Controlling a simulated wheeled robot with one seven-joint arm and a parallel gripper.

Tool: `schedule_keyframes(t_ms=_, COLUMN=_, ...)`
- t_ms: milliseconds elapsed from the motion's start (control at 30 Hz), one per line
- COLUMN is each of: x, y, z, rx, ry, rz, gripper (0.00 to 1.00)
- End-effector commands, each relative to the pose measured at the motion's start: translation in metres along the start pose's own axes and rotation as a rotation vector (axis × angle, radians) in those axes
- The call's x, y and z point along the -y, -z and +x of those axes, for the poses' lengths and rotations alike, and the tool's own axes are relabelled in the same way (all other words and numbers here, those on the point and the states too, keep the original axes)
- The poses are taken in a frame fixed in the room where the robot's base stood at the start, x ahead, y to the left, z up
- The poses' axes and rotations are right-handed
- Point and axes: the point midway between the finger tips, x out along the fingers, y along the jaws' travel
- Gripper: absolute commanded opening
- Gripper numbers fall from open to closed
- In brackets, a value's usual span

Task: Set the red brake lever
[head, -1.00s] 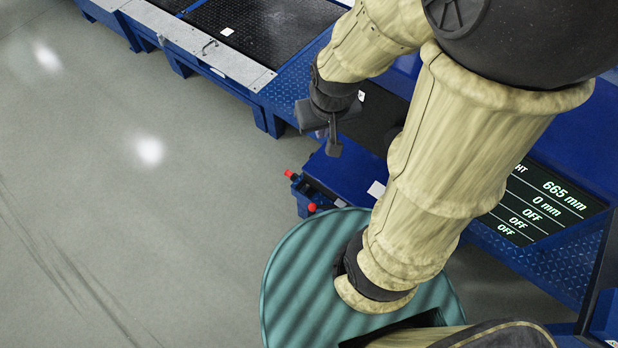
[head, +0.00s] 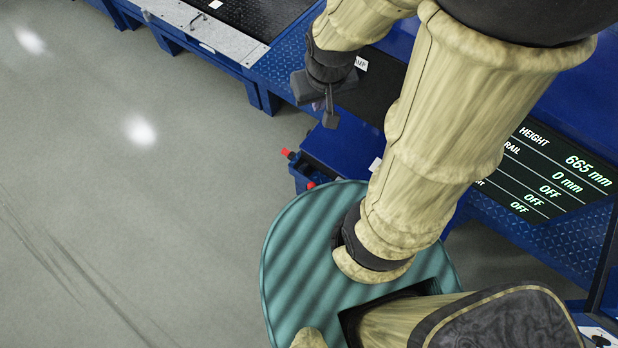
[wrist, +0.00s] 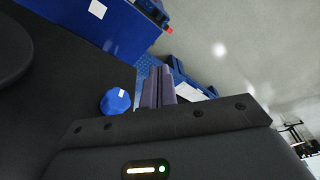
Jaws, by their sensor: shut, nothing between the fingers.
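Two small red ends show on the blue cabinet at the end of the blue frame: an upper red tip (head: 287,153) at its left corner and a lower red knob (head: 311,185) partly behind my round teal base. I cannot tell which is the brake lever. A red bit (wrist: 168,30) also shows at the cabinet corner in the wrist view. My gripper (head: 330,120) points down, above and right of the upper red tip in the head view, apart from it. Its fingers (wrist: 158,88) are together and hold nothing.
The blue tester frame (head: 262,93) runs to the upper left. A display panel (head: 545,180) reads height 665 mm, 0 mm and OFF lines. A blue knob (wrist: 115,101) sits on a dark surface beside my fingers. Open grey floor (head: 120,220) lies to the left.

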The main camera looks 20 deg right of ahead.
Motion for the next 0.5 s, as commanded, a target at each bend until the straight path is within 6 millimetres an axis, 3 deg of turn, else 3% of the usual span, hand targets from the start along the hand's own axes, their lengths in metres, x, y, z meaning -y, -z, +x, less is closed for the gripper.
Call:
schedule_keyframes(t_ms=33, x=0.000, y=-0.006, z=0.026, rx=0.000, ry=0.000, rz=0.000, gripper=0.00)
schedule_keyframes(t_ms=500, x=0.000, y=-0.033, z=0.140, rx=0.002, ry=0.000, rz=0.000, gripper=0.00)
